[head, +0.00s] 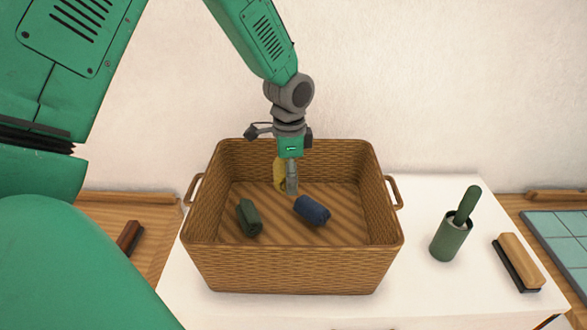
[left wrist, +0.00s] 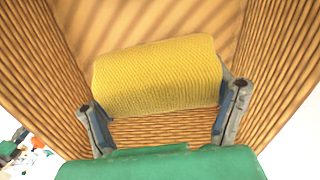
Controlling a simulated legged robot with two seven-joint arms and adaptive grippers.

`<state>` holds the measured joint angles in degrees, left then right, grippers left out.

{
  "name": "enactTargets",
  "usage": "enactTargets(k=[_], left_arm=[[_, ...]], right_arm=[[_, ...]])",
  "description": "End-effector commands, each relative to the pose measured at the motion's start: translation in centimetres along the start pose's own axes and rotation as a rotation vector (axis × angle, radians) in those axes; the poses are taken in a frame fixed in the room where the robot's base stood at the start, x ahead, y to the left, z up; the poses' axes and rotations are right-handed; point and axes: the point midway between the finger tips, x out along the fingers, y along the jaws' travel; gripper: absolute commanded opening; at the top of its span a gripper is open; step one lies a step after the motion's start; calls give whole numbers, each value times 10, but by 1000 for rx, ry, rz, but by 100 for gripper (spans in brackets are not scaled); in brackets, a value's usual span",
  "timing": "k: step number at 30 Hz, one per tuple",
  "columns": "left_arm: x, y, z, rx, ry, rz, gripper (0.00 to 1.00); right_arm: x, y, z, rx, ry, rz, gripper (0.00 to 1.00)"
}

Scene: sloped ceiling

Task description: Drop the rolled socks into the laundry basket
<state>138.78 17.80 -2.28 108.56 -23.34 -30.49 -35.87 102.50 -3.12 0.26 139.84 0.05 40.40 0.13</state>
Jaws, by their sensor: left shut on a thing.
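The wicker laundry basket (head: 290,270) stands on a white surface in the head view. A dark green rolled sock (head: 249,218) and a navy blue rolled sock (head: 312,210) lie on its floor, apart from each other. My left gripper (head: 286,188) reaches down inside the basket near its back wall. It is shut on a yellow rolled sock (head: 279,174). In the left wrist view the yellow roll (left wrist: 158,76) lies across between the two fingers (left wrist: 165,115), with the basket walls (left wrist: 45,75) on both sides. My right gripper is not in view.
A green cylindrical holder with a green-handled item (head: 450,238) stands right of the basket. A wooden brush (head: 518,263) lies farther right. A teal tiled panel (head: 562,240) is at the right edge. A dark reddish brush-like object (head: 130,237) lies at the left.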

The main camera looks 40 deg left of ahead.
Motion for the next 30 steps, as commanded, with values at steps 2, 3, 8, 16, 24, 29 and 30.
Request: enactTargets(k=[2,3,8,16,24,29,30], left_arm=[[0,1,-1,1,-1,-1,50],[1,1,-1,1,-1,-1,50],[0,3,-4,2,-3,-3,83],[0,2,-2,2,-2,-2,100],[-25,0,-3,2,3,-4,100],[-61,2,-5,2,2,-6,100],[-70,2,-5,3,2,-6,100]], right_arm=[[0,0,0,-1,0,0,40],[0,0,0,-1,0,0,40],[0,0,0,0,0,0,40],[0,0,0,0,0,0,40],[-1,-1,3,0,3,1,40],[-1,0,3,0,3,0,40],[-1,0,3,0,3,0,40]])
